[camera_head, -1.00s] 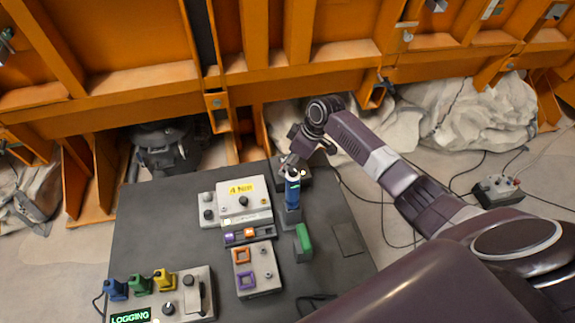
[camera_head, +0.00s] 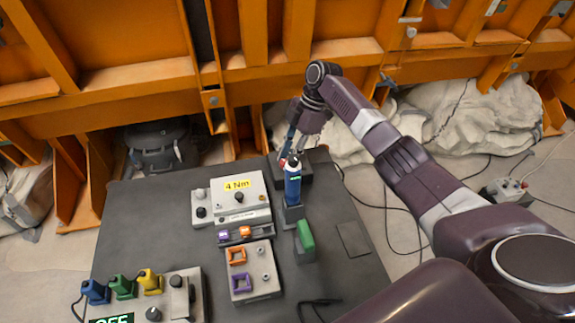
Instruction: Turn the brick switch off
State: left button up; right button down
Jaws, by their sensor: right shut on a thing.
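A display (camera_head: 112,321) at the lower left reads OFF and is cut by the frame edge. My left gripper is out of view.
A grey box labelled 4 Nm (camera_head: 238,186) and a box with orange and purple frames (camera_head: 254,283) stand mid-table. A green block (camera_head: 306,236) is right of them. Blue, green and yellow pieces (camera_head: 123,286) stand front left. An orange steel wall (camera_head: 130,100) rises behind.

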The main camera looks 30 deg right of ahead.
jog(key=shift+w+n+g+b, duration=0.1)
jog(key=shift+n+g+b, duration=0.3)
jog(key=shift+n+b, duration=0.65)
jog(key=c, duration=1.7)
grip_release()
jog(key=shift+o, duration=0.2)
jog(key=shift+r, duration=0.1)
jog(key=v, duration=1.1)
jog(key=shift+d+r, duration=0.15)
jog(key=shift+r, duration=0.25)
jog(key=shift+f, duration=0.1)
